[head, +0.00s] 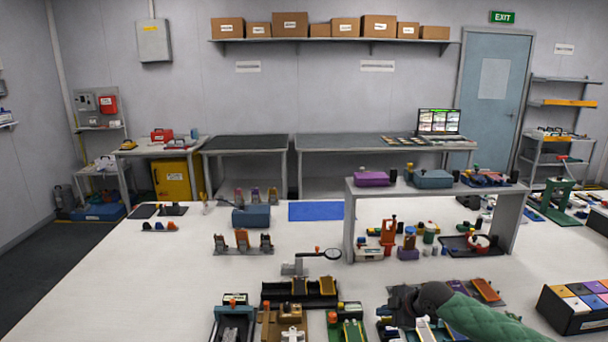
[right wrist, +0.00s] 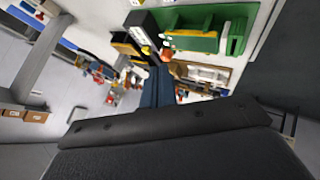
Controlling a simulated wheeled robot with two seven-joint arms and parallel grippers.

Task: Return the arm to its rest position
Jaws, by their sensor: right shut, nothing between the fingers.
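My right arm comes in from the lower right of the head view in a green quilted sleeve. My right gripper (head: 402,304) is a dark shape at its end, low over the front of the white table (head: 130,270). It is shut with nothing in it. It partly covers the fixtures beneath it. My left gripper is in neither view.
A black box with coloured compartments (head: 575,322) is at right. The table's left side is clear.

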